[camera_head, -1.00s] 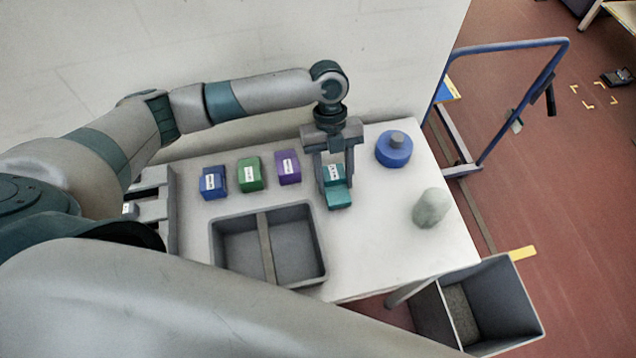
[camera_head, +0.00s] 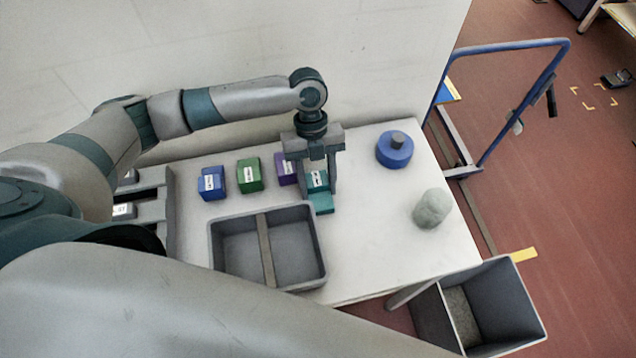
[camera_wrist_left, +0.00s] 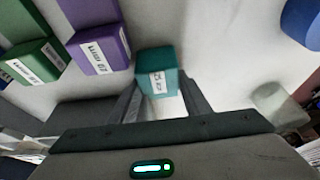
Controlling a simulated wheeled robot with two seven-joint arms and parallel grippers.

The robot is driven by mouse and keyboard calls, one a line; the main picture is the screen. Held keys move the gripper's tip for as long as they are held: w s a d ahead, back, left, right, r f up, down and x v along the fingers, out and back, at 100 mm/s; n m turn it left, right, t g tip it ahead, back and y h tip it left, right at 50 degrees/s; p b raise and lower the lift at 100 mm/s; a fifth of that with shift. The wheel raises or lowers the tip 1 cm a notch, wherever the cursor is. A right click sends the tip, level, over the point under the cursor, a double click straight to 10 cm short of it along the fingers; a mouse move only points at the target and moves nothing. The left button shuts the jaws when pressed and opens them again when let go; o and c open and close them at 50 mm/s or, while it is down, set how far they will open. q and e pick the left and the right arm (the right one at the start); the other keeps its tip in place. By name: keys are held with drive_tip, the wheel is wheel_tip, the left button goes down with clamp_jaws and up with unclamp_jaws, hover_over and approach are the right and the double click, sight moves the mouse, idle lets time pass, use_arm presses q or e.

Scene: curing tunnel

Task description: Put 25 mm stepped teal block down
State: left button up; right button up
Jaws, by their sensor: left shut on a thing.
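The stepped teal block (camera_head: 320,203) is between the fingers of my left gripper (camera_head: 317,186), with its lower step sticking out toward the front. Its white label faces up. In the left wrist view the teal block (camera_wrist_left: 157,68) sits between the fingertips of my left gripper (camera_wrist_left: 158,92), which is shut on it. The block is beside the far right corner of the grey divided tray in the head view. Whether it touches the table cannot be told. My right gripper is not in view.
Blue (camera_head: 211,184), green (camera_head: 249,176) and purple (camera_head: 285,168) labelled blocks stand in a row to the left. The grey divided tray (camera_head: 217,250) is in front. A blue round knobbed piece (camera_head: 394,151) and a pale green lump (camera_head: 432,208) stand right, with clear tabletop between.

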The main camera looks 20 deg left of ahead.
sight(318, 182)
use_arm(q)
drive_tip(key=o, duration=1.2)
drive_tip(key=shift+f, duration=0.1)
drive_tip(key=shift+r, duration=0.2)
drive_tip(key=shift+w+a+r, duration=0.1)
drive_tip(key=shift+w+r, duration=0.15)
drive_tip(key=shift+r, duration=0.15)
drive_tip(key=b+v, duration=0.2)
drive_tip(key=v, duration=0.3)
drive_tip(key=shift+w+a+r, duration=0.1)
drive_tip(key=shift+r, duration=0.15)
drive_tip(key=shift+w+a+r+b, duration=0.1)
drive_tip(key=shift+r+b, duration=0.2)
drive_tip(key=shift+r, duration=0.2)
